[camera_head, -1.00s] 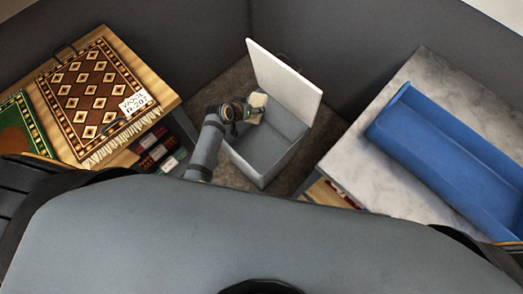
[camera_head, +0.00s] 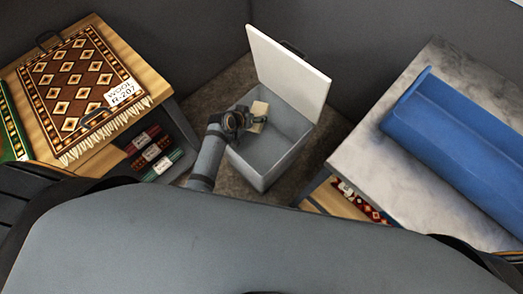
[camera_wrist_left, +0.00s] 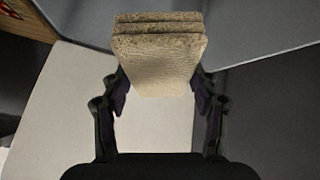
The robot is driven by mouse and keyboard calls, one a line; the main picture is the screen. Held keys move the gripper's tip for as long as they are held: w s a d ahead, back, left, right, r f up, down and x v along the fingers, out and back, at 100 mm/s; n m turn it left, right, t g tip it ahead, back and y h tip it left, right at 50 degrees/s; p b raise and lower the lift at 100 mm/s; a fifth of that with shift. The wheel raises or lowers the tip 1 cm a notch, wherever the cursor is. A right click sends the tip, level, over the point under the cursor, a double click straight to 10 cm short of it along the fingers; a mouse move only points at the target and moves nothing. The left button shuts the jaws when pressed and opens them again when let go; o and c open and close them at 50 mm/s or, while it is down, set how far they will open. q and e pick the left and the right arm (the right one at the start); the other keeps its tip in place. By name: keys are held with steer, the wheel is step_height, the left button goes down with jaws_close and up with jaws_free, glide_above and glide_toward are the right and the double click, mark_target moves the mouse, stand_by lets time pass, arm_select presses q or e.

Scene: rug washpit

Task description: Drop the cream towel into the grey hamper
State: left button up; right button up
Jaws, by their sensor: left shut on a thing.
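The grey hamper (camera_head: 247,168) stands on the floor in the middle of the head view, its white lid (camera_head: 290,68) raised at the back. My left gripper (camera_head: 252,119) is over the hamper's open top, reaching in from the left. It is shut on the folded cream towel (camera_head: 259,112). In the left wrist view, the towel (camera_wrist_left: 158,62) is a thick stack of layers between the two dark fingers of the left gripper (camera_wrist_left: 160,92). The towel's exact height against the rim is hard to tell. My right gripper is out of view.
At left, a wooden table (camera_head: 155,85) bears a patterned rug (camera_head: 75,75) with a white label, with rolled rugs (camera_head: 150,150) on a shelf below. At right, a marble-topped table (camera_head: 365,150) bears a long blue trough (camera_head: 450,140). Dark walls close off the back.

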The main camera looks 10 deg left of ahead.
arm_select(q)
steer(key=o, duration=1.1)
steer(key=shift+s+r, duration=0.1)
steer(key=v, duration=1.1)
steer(key=shift+s+a+r, duration=0.15)
steer(key=shift+s+r, duration=0.1)
steer(key=shift+r, duration=0.05)
